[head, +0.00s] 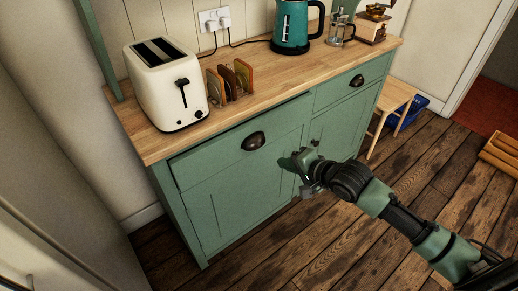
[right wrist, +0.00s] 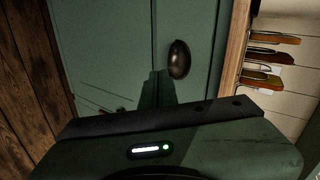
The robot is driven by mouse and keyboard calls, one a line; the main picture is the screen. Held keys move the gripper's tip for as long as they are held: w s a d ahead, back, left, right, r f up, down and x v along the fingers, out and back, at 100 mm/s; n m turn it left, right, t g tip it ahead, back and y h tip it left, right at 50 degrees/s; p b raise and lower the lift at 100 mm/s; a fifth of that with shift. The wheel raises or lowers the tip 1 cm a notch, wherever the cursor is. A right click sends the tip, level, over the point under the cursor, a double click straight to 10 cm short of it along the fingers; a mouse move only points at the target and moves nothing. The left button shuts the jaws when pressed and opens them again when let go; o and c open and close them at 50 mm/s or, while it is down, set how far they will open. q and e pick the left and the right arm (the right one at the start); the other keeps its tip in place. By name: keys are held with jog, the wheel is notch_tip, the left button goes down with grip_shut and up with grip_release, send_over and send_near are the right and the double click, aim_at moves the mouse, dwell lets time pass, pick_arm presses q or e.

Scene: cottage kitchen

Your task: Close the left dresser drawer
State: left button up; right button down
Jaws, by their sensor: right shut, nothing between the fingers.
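The left dresser drawer (head: 215,153) is a green front with a dark cup handle (head: 254,141), under the left part of the worktop. Its front seems to stand slightly out from the cabinet, with a dark line along its top edge. My right gripper (head: 291,162) is shut and empty, in front of the dresser, lower and to the right of that handle. In the right wrist view, the shut fingers (right wrist: 160,88) point at the green front, close to the dark handle (right wrist: 179,60). I cannot tell whether they touch the front. My left gripper is not in view.
The right drawer (head: 340,92) looks flush. A toaster (head: 165,85), toast rack (head: 232,82), kettle (head: 291,27) and glass press (head: 340,30) stand on the wooden worktop (head: 275,92). A stool (head: 388,100) stands right of the dresser. The plank floor in front is clear.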

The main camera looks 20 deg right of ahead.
jog(key=m, duration=0.2)
send_near(253, 149)
notch_tip(253, 149, down, 3)
jog(key=w, duration=0.2)
jog(key=w+a, duration=0.1)
jog(key=w, duration=0.1)
jog(key=shift+w+a+f+b, duration=0.15)
jog(key=shift+a+f+b, duration=0.05)
jog(key=shift+f+b, duration=0.1)
jog(key=shift+w+a, duration=0.2)
jog(key=shift+w, duration=0.15)
jog(key=w, duration=0.1)
jog(key=w+a, duration=0.1)
jog(key=shift+w+r, duration=0.15)
jog(key=shift+w, duration=0.2)
jog(key=shift+p, duration=0.35)
